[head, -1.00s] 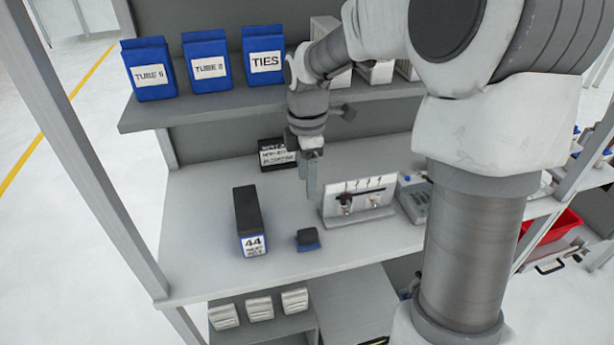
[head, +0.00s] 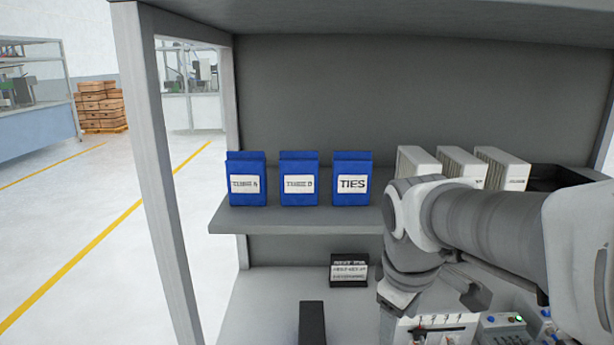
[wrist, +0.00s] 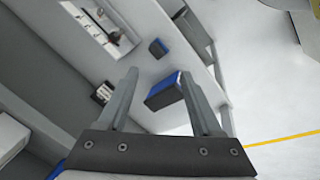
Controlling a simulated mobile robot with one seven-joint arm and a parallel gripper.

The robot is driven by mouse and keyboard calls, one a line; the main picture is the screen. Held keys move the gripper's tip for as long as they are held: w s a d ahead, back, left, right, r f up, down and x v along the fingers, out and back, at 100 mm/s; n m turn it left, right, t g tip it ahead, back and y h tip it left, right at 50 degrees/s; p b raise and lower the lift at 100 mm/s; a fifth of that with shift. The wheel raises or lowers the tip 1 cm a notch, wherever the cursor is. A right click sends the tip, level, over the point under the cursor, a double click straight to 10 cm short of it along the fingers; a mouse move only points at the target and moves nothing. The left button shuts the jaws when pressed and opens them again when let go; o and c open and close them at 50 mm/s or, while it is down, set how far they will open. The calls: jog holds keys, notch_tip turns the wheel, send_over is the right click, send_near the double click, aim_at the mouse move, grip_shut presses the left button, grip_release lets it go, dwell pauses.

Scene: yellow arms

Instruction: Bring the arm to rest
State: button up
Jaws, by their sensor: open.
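My arm (head: 480,222) reaches in from the right in the head view, bent in front of the shelf unit. My gripper shows in the wrist view (wrist: 160,92), with its two fingers apart and nothing between them. It hangs above the workbench, clear of the things on it. In the head view its fingers cannot be made out. A black and blue box (wrist: 165,90) lies beyond the fingers in the wrist view, and its dark top (head: 312,325) shows at the lower edge of the head view.
Blue packs, one marked TIES (head: 351,180), stand on the upper shelf (head: 300,218) beside white boxes (head: 416,161). A small black labelled box (head: 348,270) sits at the back of the bench. A shelf post (head: 160,170) rises at left. Open floor lies beyond it.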

jog(key=s+r+m+t+y, duration=0.1)
jog(key=s+m+t, duration=0.1)
jog(key=s+m, duration=0.6)
jog(key=shift+s+d+r+m+t, duration=0.2)
jog(key=shift+s+r+m+t, duration=0.1)
jog(key=shift+s, duration=0.6)
